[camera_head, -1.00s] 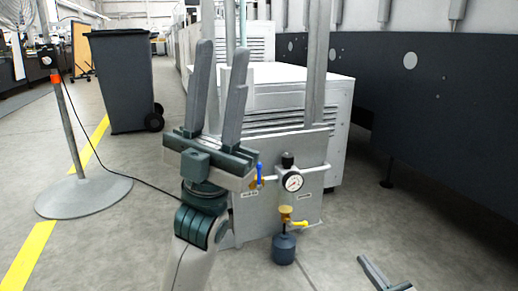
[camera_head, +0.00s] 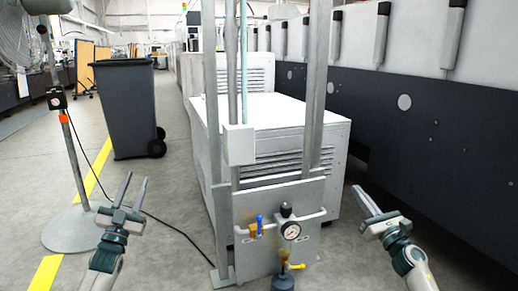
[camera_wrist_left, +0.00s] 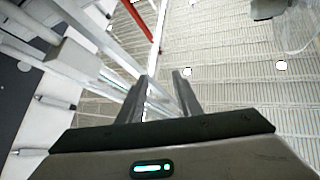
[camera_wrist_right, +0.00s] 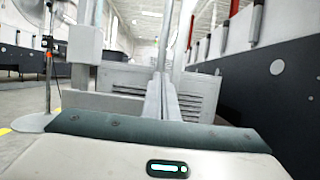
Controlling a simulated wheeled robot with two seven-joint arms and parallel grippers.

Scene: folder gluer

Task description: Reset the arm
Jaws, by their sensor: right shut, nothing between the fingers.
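My left gripper (camera_head: 137,180) is at the lower left of the head view. Its fingers point up and are parted and empty; the left wrist view shows a gap between them (camera_wrist_left: 160,95). My right gripper (camera_head: 361,192) is at the lower right of the head view, pointing up and to the left. Its fingers are together with nothing between them, as the right wrist view also shows (camera_wrist_right: 163,95). Both grippers hang free on either side of the gauge panel (camera_head: 262,205), apparently touching nothing.
Between the arms stand a metal post frame (camera_head: 215,130), a pressure gauge (camera_head: 291,231) and a white machine housing (camera_head: 300,125). A dark bin (camera_head: 125,105) and a fan stand (camera_head: 75,165) are at the left. A long dark machine (camera_head: 440,140) runs along the right. Floor shows around the panel.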

